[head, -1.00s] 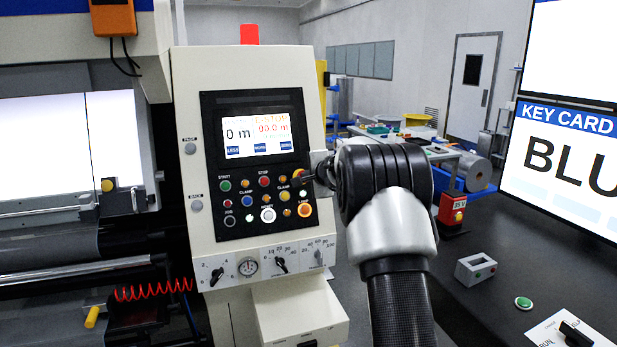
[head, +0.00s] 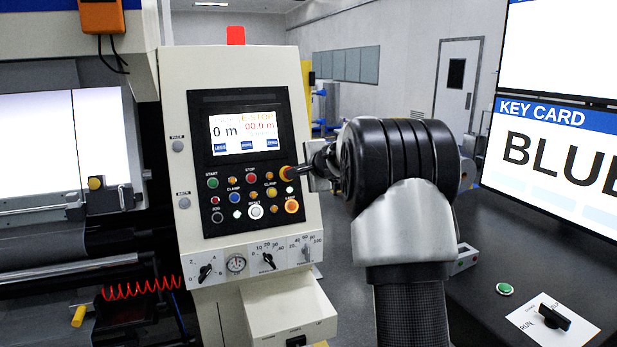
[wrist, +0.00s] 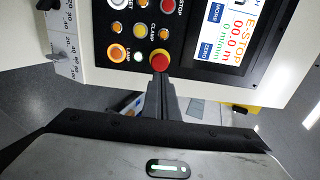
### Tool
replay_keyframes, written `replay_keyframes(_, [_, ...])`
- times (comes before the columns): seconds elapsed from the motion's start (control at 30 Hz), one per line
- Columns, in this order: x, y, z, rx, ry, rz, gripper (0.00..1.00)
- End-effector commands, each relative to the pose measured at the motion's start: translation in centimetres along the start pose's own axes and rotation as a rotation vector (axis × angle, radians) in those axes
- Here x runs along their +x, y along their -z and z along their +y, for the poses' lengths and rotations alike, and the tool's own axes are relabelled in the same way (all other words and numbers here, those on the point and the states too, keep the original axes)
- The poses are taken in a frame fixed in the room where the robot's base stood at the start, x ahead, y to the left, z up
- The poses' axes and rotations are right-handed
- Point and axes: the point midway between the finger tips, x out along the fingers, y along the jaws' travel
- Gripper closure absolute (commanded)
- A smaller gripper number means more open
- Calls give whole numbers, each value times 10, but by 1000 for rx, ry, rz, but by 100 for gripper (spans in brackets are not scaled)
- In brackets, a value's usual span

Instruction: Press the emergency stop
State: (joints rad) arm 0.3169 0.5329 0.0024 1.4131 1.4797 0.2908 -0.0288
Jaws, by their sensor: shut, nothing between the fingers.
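The emergency stop is a red mushroom button (wrist: 159,61) on a yellow base at the panel's edge, beside the screen. In the head view the button (head: 286,173) is partly covered by my gripper (head: 301,171). My gripper (wrist: 161,80) is shut and empty. In the wrist view its fingertips point at the button and overlap its near edge. I cannot tell whether they touch it or whether it is pushed in. The screen (head: 245,134) reads E-STOP in orange with red figures below.
The control panel (head: 175,90) carries several other buttons close by, including an orange lamp button (head: 292,207) and a white reset button (head: 256,212). Dials (head: 268,260) run along its lower edge. A dark table (head: 480,310) with a green button (head: 504,289) stands at right.

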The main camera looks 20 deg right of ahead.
Motion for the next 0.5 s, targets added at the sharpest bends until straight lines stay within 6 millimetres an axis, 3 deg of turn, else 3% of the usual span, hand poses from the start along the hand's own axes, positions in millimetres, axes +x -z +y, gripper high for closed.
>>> replay_keyframes(0.2, [-38, 0, 0, -2, 2, 1, 100])
replay_keyframes(0.5, [-51, 0, 0, 0, 0, 0, 100])
